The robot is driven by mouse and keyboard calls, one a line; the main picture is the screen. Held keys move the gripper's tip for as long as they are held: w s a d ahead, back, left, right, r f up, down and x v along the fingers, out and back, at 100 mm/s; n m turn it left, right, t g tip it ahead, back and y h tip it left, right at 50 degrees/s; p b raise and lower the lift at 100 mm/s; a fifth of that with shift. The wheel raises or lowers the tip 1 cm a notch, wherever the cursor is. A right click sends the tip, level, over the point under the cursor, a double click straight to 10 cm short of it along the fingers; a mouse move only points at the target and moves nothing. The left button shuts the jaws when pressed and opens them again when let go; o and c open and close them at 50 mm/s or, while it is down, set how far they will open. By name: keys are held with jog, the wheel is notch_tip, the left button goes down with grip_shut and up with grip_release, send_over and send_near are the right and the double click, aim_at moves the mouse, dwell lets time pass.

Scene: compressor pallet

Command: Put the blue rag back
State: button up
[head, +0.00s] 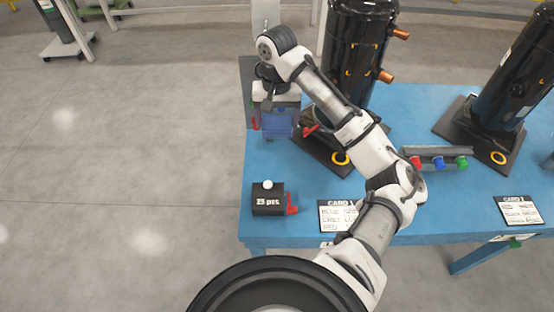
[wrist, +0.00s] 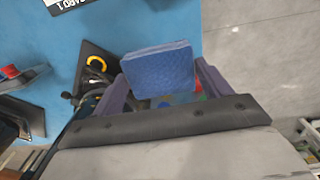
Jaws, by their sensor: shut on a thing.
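The blue rag (wrist: 160,70) shows in the wrist view as a thick, folded block with a textured face. My gripper (head: 275,108) is shut on it at the far left corner of the blue table; the fingertips are hard to make out. In the head view a blue-purple shape (head: 279,124) sits under my wrist. I cannot tell whether the rag touches the bin.
Two black compressors (head: 357,50) (head: 516,80) stand on dark base plates. A black box marked "23 pcs" (head: 268,201) and a white card (head: 338,215) lie near the table's front edge. A rack with red, blue and green knobs (head: 437,158) lies between the compressors.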

notch_tip(320, 180, down, 19)
jog(key=b, duration=0.3)
jog(key=shift+s+r, duration=0.1)
jog(key=shift+r, duration=0.15)
jog(key=o, duration=0.9)
notch_tip(320, 180, up, 12)
jog(key=shift+r+p, duration=0.1)
jog(key=shift+p, duration=1.1)
